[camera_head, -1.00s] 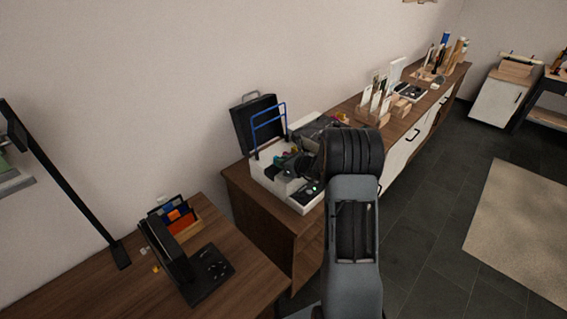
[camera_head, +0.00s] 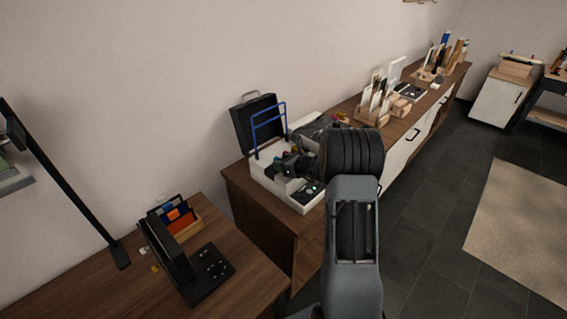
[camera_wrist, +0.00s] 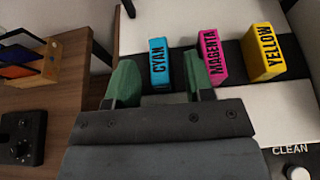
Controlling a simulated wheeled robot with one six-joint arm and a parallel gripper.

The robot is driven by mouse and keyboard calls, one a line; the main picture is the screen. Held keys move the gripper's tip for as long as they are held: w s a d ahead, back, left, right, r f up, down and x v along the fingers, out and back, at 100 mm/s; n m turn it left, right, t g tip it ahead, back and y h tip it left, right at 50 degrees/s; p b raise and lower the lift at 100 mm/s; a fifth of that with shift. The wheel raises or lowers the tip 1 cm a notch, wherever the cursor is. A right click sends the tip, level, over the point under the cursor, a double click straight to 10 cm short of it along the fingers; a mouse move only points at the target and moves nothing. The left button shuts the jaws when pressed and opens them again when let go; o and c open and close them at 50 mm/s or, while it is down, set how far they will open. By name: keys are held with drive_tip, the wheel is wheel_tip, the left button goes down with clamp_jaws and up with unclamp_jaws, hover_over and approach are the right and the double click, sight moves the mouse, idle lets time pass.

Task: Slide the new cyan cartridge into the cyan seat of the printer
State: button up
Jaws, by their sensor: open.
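The white printer (camera_head: 268,180) stands on the wooden cabinet with its blue frame raised. In the wrist view a cartridge labelled CYAN (camera_wrist: 159,62) stands upright in the printer's dark row, beside the magenta cartridge (camera_wrist: 208,57) and the yellow cartridge (camera_wrist: 264,52). My gripper (camera_wrist: 160,80) is open. Its green fingers are on either side of the cyan cartridge's near end, with a gap visible at each side. The right finger is close to the magenta cartridge. Whether the cyan cartridge is fully seated I cannot tell. My arm hides part of the printer in the head view.
A desk (camera_head: 240,275) with a black stand (camera_head: 205,275) and a card holder (camera_head: 188,222) is at left. A black case (camera_head: 252,118) stands behind the printer.

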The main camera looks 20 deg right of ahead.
drive_tip(key=v, duration=1.3)
drive_tip(key=shift+s+d+r+b, duration=0.2)
drive_tip(key=shift+s+d+b, duration=0.1)
drive_tip(key=shift+b, duration=0.15)
wheel_tip(320, 180, up, 9)
drive_tip(key=p, duration=0.7)
idle(0.6)
